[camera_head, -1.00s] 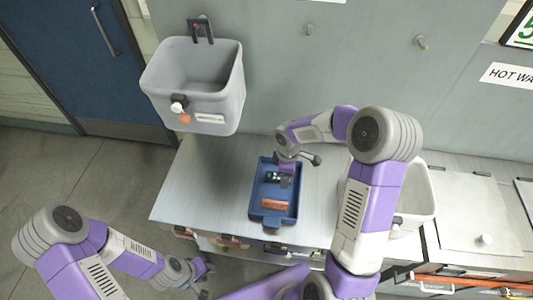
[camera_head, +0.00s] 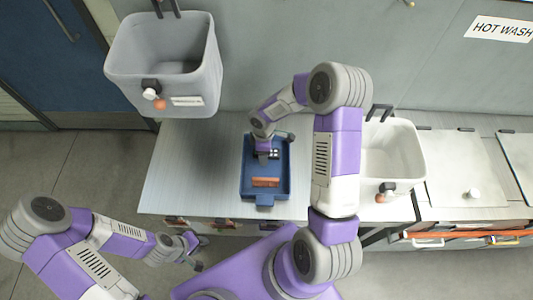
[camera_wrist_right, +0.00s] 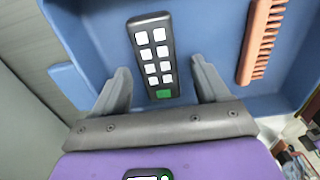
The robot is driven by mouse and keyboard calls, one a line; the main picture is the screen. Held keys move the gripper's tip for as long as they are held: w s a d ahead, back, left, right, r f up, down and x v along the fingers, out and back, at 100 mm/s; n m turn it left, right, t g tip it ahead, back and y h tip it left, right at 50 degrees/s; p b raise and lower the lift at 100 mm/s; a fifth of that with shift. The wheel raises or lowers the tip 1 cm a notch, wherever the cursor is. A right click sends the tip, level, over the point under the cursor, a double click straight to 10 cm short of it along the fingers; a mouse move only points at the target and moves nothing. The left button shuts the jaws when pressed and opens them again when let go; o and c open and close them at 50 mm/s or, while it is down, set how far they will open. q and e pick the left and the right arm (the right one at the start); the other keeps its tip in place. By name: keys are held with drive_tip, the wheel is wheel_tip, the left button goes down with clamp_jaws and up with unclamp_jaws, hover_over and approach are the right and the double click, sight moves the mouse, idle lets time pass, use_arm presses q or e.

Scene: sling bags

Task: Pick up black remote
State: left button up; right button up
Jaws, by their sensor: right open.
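The black remote (camera_wrist_right: 153,50), with white buttons and one green button, lies in a blue tray (camera_wrist_right: 88,30). In the head view the remote (camera_head: 273,154) is mostly hidden under my right gripper (camera_head: 264,156), and the tray (camera_head: 247,190) sits on the counter. In the right wrist view, my right gripper (camera_wrist_right: 160,72) is open and empty, with one finger on each side of the remote's green-button end. How far above the remote the fingers are is hard to tell. My left gripper (camera_head: 196,252) is open and empty, low in front of the counter.
An orange comb (camera_wrist_right: 262,42) lies in the tray beside the remote; it also shows in the head view (camera_head: 265,182). A grey bin (camera_head: 160,75) hangs at the upper left, and a white bin (camera_head: 395,155) stands right of my right arm. The counter (camera_head: 190,170) left of the tray is clear.

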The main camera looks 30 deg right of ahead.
drive_tip(key=c, duration=1.2)
